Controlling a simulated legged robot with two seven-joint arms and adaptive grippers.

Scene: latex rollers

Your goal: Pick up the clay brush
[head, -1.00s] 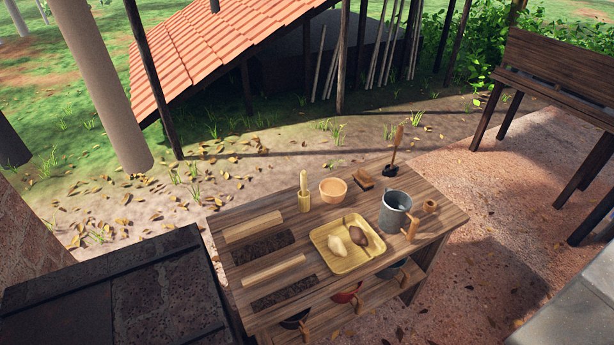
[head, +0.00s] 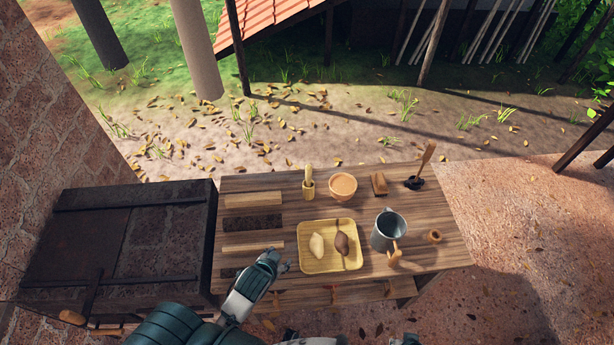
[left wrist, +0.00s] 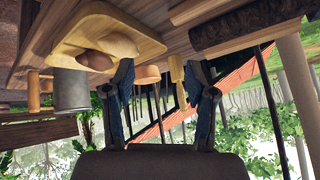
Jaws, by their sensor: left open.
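No thing is clearly marked as the clay brush. My left gripper (head: 283,263) is open and empty, at the table's front, left of the yellow tray (head: 304,262). My right gripper is not seen.
The tray holds a pale lump (head: 317,246) and a brown lump (head: 342,243).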

